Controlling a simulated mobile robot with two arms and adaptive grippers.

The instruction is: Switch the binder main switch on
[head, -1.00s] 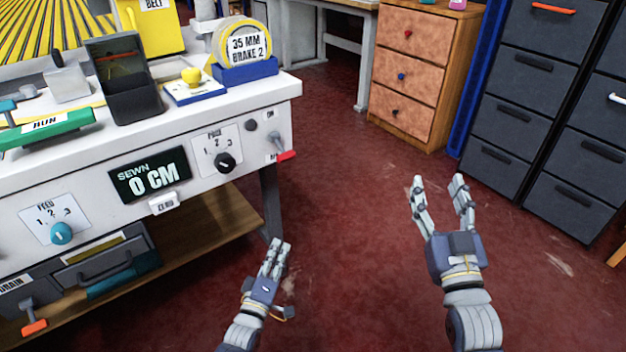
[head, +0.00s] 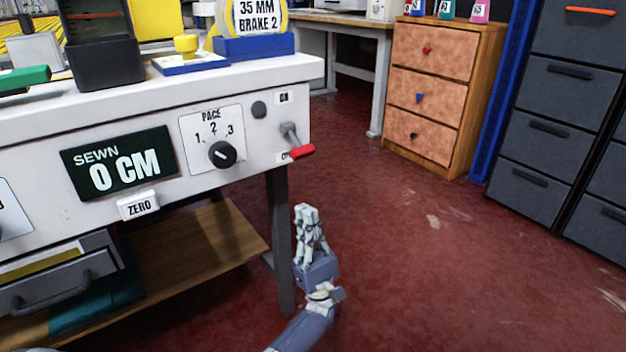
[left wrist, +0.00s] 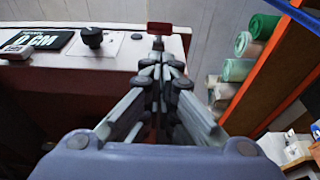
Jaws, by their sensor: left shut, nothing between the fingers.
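The main switch is a grey lever with a red tip (head: 300,151) at the right end of the bench's white front panel. An ON label (head: 283,97) is above it, and a partly hidden label sits below. The lever points down toward the lower label. My left gripper (head: 306,210) is shut and empty, pointing up, lower in the picture than the red tip and apart from it there. In the left wrist view the red tip (left wrist: 160,28) appears just beyond the shut fingertips (left wrist: 160,66); I cannot tell whether they touch. My right gripper is out of view.
The panel also has a black-knobbed dial (head: 221,154), a display reading 0 CM (head: 118,164) and a ZERO button (head: 138,205). A bench leg (head: 280,240) stands close to my left gripper. The red floor (head: 440,250) to the right is clear.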

